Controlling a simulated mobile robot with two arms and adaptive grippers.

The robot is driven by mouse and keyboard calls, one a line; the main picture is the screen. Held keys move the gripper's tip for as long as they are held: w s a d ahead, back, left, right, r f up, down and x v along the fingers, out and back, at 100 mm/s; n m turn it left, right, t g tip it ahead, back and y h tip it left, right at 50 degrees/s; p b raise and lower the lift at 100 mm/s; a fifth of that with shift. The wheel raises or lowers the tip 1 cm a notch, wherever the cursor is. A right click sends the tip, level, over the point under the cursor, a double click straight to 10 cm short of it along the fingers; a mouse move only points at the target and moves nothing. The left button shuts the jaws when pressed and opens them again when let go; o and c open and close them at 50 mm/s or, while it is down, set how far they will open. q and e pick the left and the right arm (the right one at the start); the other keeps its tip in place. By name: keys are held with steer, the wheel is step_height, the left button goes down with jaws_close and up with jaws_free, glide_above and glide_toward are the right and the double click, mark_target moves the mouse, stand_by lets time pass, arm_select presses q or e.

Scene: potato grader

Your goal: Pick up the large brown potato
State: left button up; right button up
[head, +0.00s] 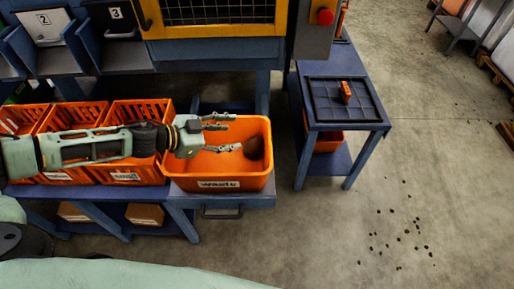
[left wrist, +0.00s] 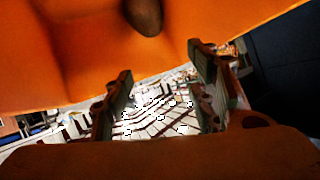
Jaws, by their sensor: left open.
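A large brown potato (head: 254,147) lies inside the orange bin labelled "waste" (head: 218,184), against its right side. It also shows as a dark rounded shape at the top of the left wrist view (left wrist: 146,14). My left gripper (head: 236,132) reaches in from the left over this bin. Its fingers are spread apart and empty, with their tips a little to the left of the potato. The open fingers also show in the left wrist view (left wrist: 160,66), with the bin's orange wall beyond them. My right gripper is not in view.
Orange slatted crates (head: 140,112) stand in a row left of the waste bin, partly under my arm. A blue side table (head: 372,126) with a dark tray and a small orange item stands to the right. Dark crumbs lie on the open floor at right.

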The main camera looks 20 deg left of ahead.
arm_select(q)
steer(key=b, duration=0.2)
glide_toward(247, 148)
steer(key=x, duration=0.3)
steer(key=shift+w+d+f, duration=0.1)
steer(key=shift+w+f, duration=0.1)
steer(key=shift+f, duration=0.2)
steer(key=shift+w+d, duration=0.35)
steer(key=shift+w+d+f, duration=0.2)
steer(key=shift+w+d, duration=0.1)
steer(key=shift+d, duration=0.05)
steer(key=x, duration=0.5)
steer(key=shift+w+d+f, duration=0.1)
steer(key=shift+w+d, duration=0.05)
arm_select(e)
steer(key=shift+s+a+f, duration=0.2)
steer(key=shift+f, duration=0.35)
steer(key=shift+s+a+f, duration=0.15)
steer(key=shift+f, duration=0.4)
arm_select(q)
steer(key=shift+c, duration=0.2)
steer(key=c, duration=0.9)
steer(key=shift+c, duration=0.2)
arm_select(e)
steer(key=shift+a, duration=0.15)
